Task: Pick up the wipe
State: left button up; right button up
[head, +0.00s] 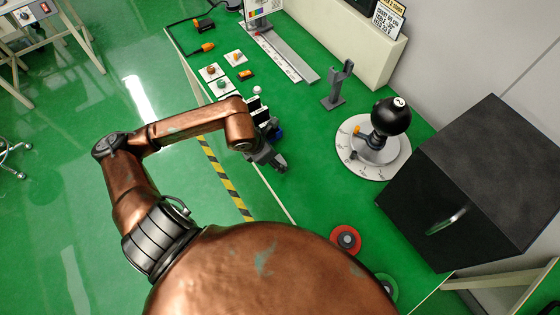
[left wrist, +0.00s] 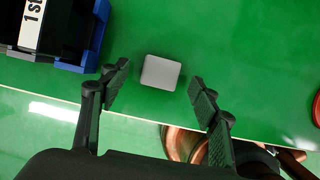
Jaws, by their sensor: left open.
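The wipe looks to be the pale grey, round-cornered square (left wrist: 161,73) lying flat on the green bench top in the left wrist view. My left gripper (head: 276,164) is over the near edge of the bench in the head view. Its two black fingers (left wrist: 159,76) are spread in the left wrist view, with the wipe between the fingertips in the picture. Nothing is held. The exact height above the wipe cannot be told. In the head view I cannot make out the wipe; the gripper and arm may hide it. My right gripper is not in view.
A blue bin (left wrist: 96,37) with a labelled block stands left of the wipe. The bench holds a round white base with a black ball (head: 392,117), a large black box (head: 485,170), a grey stand (head: 338,85) and a red disc (head: 346,240).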

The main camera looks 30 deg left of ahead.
pick_arm(q)
jog(key=shift+x, duration=1)
jog(key=shift+r, duration=0.1)
jog(key=c, duration=1)
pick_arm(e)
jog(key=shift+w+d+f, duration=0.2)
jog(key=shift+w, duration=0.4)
pick_arm(q)
jog(key=shift+r, duration=0.15)
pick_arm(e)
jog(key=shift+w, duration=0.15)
